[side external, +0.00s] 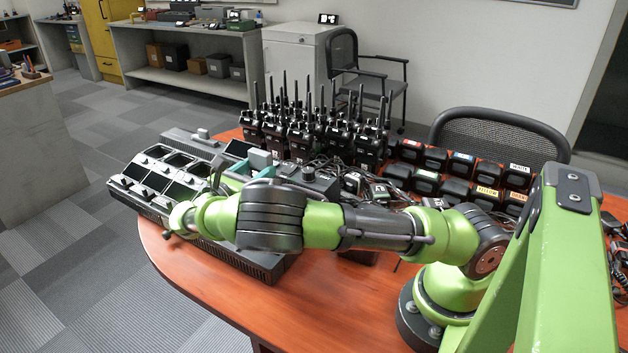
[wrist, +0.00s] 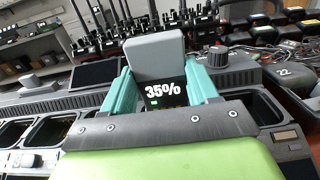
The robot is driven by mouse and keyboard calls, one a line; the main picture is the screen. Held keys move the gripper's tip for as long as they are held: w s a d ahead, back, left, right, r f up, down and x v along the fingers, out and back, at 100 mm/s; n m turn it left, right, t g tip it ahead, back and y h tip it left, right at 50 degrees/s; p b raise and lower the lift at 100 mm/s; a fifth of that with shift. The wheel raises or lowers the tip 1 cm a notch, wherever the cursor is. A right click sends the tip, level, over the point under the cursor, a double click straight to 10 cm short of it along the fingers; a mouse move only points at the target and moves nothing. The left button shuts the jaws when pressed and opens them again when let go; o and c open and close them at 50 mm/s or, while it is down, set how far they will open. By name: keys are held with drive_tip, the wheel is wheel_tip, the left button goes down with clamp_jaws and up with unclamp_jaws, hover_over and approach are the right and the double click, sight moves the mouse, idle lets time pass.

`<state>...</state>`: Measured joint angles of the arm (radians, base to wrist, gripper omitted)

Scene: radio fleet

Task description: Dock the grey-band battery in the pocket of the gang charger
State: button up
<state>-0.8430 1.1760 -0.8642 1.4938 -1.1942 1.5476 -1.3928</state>
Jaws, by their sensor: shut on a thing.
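My gripper (wrist: 160,76) has its teal fingers shut on the grey-band battery, a block with a plain grey top (wrist: 154,57) and a dark face marked 35%. In the side view my gripper (side external: 247,166) is over the gang charger, and the battery's grey top (side external: 261,158) shows just beyond the fingers. The gang charger (side external: 262,262) is a long dark grey unit with rows of pockets and small screens. In the wrist view open pockets (wrist: 50,132) lie left and right of the held battery. The battery's lower end is hidden, so I cannot tell whether it is inside a pocket.
Upright radios (side external: 310,140) with antennas crowd the table behind the charger. Labelled dark units (side external: 455,187) stand in rows at the right. A box with a knob (side external: 308,178) and tangled cables lie between. Bare table (side external: 205,270) shows in front.

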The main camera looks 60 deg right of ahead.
drive_tip(key=shift+f, duration=1.6)
drive_tip(key=o, duration=1.2)
drive_tip(key=shift+a, duration=0.1)
drive_tip(key=a, duration=1.6)
drive_tip(key=shift+a, duration=0.35)
